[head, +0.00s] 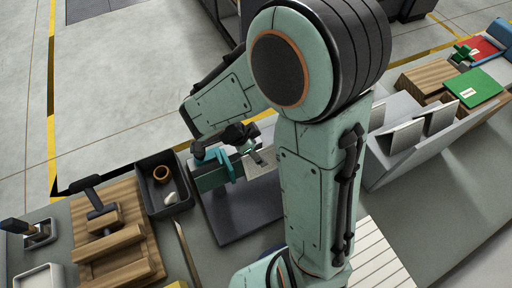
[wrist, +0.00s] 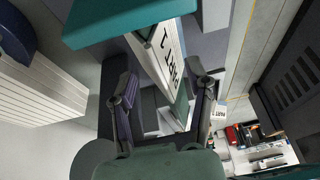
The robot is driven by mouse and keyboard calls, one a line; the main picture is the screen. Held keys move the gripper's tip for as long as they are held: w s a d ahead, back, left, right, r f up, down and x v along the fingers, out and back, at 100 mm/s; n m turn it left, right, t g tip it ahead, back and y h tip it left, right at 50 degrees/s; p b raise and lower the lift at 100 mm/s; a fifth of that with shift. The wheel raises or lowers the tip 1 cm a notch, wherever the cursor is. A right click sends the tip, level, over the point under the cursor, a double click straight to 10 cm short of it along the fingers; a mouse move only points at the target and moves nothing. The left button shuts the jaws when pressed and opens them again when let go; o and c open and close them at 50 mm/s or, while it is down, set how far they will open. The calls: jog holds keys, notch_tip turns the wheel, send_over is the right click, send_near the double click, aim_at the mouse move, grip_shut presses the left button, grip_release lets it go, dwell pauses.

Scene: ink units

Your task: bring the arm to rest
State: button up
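My gripper (head: 240,148) is low over the dark pad (head: 245,218), close to a teal-green unit (head: 212,178) with a pale plate. In the wrist view my gripper's fingers (wrist: 166,84) stand wide apart. A white plate with black lettering (wrist: 165,52) and a green part (wrist: 181,108) show between and beyond them. Gaps show beside the fingers, and I see no firm grip. A teal block (wrist: 125,20) fills the top of the wrist view. My arm hides part of the pad and unit in the head view.
A dark tray (head: 163,190) with a brown ring and pale piece is left of the pad. A wooden fixture (head: 112,235) stands farther left. At the right are a grey angled rack (head: 408,150), wooden blocks (head: 428,76) and a green folder (head: 474,88).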

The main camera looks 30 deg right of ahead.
jog(key=shift+r, duration=0.1)
jog(key=shift+r, duration=3.9)
jog(key=shift+s+n, duration=0.1)
jog(key=shift+n, duration=0.4)
jog(key=s+a+r+n+y, duration=0.1)
jog(key=s+a+n+y, duration=0.1)
jog(key=s+n, duration=0.5)
jog(key=s+a+r+n+y, duration=0.1)
jog(key=s+a+n+y, duration=0.2)
jog(key=s+n, duration=0.4)
jog(key=a+n, duration=0.1)
jog(key=n, duration=0.3)
jog(key=shift+a+r+g, duration=0.25)
jog(key=shift+r+g, duration=0.05)
jog(key=shift+r, duration=0.1)
